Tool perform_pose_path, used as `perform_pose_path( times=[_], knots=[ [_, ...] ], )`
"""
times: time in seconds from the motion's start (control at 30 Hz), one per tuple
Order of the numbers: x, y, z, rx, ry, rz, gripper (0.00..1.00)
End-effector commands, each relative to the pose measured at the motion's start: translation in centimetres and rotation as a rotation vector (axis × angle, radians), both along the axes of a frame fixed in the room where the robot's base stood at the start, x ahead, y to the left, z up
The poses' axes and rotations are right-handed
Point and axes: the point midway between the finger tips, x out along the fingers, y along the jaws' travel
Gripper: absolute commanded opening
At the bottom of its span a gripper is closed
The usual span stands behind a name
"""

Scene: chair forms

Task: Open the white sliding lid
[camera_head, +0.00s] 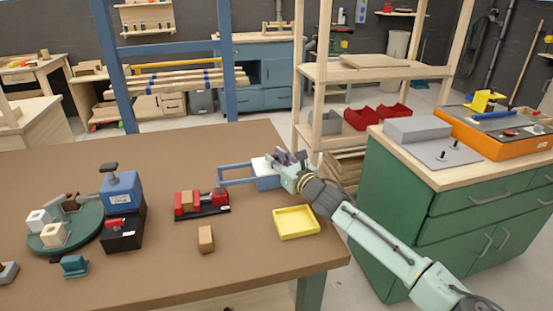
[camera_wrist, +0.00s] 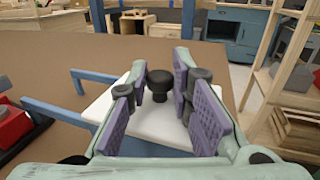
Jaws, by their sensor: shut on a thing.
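The white sliding lid (camera_head: 261,164) sits on a blue frame (camera_head: 234,168) near the far right part of the brown table. In the wrist view the white lid (camera_wrist: 110,106) is a flat plate with a black knob (camera_wrist: 159,82) standing up from it. The blue frame (camera_wrist: 52,115) reaches out to the left of the lid, and its open part shows there. My gripper (camera_head: 284,160) is at the lid's right side. In the wrist view its purple-padded fingers (camera_wrist: 160,100) stand on both sides of the knob, shut on it. My fingers partly hide the lid's right side.
A yellow tray (camera_head: 297,223), a red fixture (camera_head: 202,204) and a wooden block (camera_head: 206,239) are on the table nearby. A blue-and-black device (camera_head: 121,200) and a green turntable (camera_head: 66,235) stand farther left. A green cabinet (camera_head: 390,205) stands right of the table.

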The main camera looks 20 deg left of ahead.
Motion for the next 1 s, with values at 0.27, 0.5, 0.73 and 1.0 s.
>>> perform_pose_path(
  times=[0.27, 0.5, 0.73, 1.0],
  knots=[
    [0.0, 0.0, 0.0, 0.0, 0.0, 0.0, 0.0],
    [0.0, 0.0, 0.0, 0.0, 0.0, 0.0, 0.0],
    [-0.5, 0.7, -0.3, 0.0, 0.001, 0.005, 0.0],
    [-4.1, 6.1, -0.5, 0.0, -0.002, 0.007, 0.0]
  ],
)
